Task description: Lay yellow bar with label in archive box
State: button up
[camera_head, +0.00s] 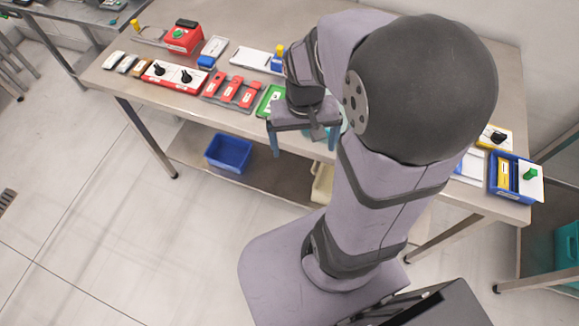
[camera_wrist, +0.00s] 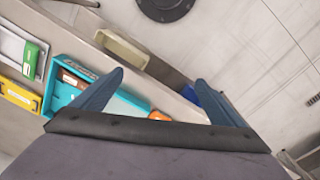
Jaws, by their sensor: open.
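My gripper (camera_head: 304,140) is open and empty, its two blue fingers pointing down by the front edge of the bench. It also shows in the wrist view (camera_wrist: 160,78), with nothing between the fingers. A yellow bar with a pale label (camera_head: 503,174) sits in a blue box (camera_head: 494,186) at the bench's right end, beside a white part with a green knob. In the wrist view a yellow piece with a pale patch (camera_wrist: 18,94) lies at the left. A teal tray (camera_wrist: 62,98) beside it holds brown, labelled pieces. I cannot tell which container is the archive box.
A yellow block with a black knob (camera_head: 495,137) is behind the blue box. Red pieces (camera_head: 232,90), a red box (camera_head: 183,39) and a white panel with black knobs (camera_head: 175,76) crowd the bench's left. A blue bin (camera_head: 229,153) stands on the lower shelf.

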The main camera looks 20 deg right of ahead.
jog(key=s+a+f+n, duration=0.1)
jog(key=s+a+n, duration=0.2)
jog(key=a, duration=0.3)
jog(key=shift+s+f+n+y, duration=0.15)
jog(key=shift+s+n+y, duration=0.15)
jog(key=shift+s+n, duration=0.15)
jog(key=shift+c, duration=0.4)
dwell(0.6)
